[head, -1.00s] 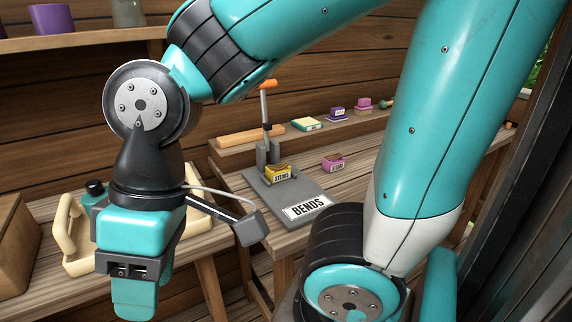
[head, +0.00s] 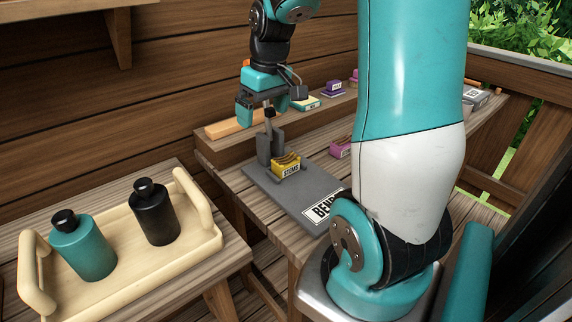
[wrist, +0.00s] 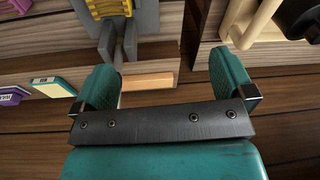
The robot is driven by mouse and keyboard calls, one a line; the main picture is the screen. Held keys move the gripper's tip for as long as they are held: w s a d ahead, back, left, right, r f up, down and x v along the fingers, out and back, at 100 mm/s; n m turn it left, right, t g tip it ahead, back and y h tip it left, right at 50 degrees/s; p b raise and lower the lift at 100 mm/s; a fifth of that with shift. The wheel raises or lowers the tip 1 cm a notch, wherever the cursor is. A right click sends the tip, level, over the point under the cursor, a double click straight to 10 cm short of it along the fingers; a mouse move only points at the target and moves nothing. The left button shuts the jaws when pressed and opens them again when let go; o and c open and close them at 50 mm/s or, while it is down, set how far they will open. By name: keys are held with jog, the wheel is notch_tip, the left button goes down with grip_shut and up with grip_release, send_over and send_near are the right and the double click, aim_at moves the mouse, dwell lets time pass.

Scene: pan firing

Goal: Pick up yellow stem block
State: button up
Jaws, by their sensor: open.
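The yellow stem block (head: 286,165), labelled "STEMS", sits on the grey "BENDS" plate (head: 262,191), at the foot of the grey lever stand (head: 268,148). It also shows at the top edge of the wrist view (wrist: 108,8), partly cut off. My gripper (head: 264,108) is open and empty, above and behind the block, close to the upright lever. The lever's upper part is partly hidden by my gripper. In the wrist view my two teal fingers (wrist: 165,68) are spread wide with nothing between them.
A pink block (head: 341,149) sits right of the plate, partly behind my arm. A wooden bar (head: 229,128), a yellow-green block (head: 306,103) and a purple block (head: 333,88) lie on the back ledge. A tray (head: 140,262) with teal and black bottles stands left.

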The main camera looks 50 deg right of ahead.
jog(key=m, duration=0.2)
send_near(286, 161)
jog(key=f, duration=0.1)
jog(key=w+f, duration=0.1)
jog(key=f, duration=0.1)
jog(key=shift+a+f+h, duration=0.1)
jog(key=shift+a+h, duration=0.1)
jog(key=shift+h, duration=0.1)
jog(key=shift+w+f+p, duration=0.15)
jog(key=shift+f+p, duration=0.15)
jog(key=shift+f, duration=1.25)
jog(key=shift+w+f+p, duration=0.2)
jog(key=shift+f+p, duration=0.1)
jog(key=shift+f, duration=1.3)
jog(key=c, duration=1)
